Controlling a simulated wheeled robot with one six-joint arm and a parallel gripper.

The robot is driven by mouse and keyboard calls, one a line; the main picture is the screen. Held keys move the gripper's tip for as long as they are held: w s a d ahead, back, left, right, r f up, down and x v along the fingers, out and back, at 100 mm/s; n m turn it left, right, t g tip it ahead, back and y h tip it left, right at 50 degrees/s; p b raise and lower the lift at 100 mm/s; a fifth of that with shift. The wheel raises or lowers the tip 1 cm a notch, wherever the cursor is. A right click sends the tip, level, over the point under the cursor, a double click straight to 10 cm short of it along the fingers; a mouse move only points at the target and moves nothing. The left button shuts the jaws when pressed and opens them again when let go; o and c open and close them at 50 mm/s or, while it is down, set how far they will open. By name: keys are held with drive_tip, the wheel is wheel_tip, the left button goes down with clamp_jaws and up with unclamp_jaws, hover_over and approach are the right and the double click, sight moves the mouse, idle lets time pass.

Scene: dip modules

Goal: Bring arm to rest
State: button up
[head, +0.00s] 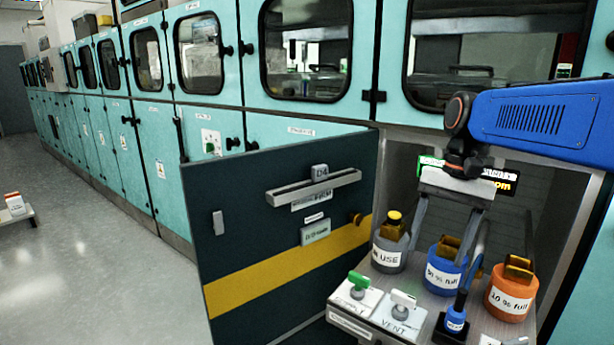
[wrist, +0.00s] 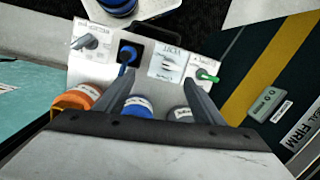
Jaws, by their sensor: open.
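My gripper (head: 440,262) hangs from my blue arm at the right of the head view, fingers pointing down in front of an open cabinet bay. Its two fingers are apart with nothing between them; they also show in the wrist view (wrist: 158,78). Behind them are a grey container (head: 388,254) with a yellow cap, a blue container (head: 446,275) and an orange container (head: 511,298). The fingers overlap the grey and blue containers in the picture; I cannot tell whether they touch.
A dark open door (head: 285,230) stands to the left. Teal cabinets line the back; the floor (head: 90,265) at left is mostly clear.

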drive_tip(key=s+d+f+n+t+h, duration=0.1)
drive_tip(key=s+f+n+t, duration=0.4)
drive_tip(key=s+f, duration=0.9)
drive_tip(key=shift+d+n+t+h, duration=0.4)
drive_tip(key=shift+d+t, duration=0.1)
drive_tip(key=shift+d, duration=0.15)
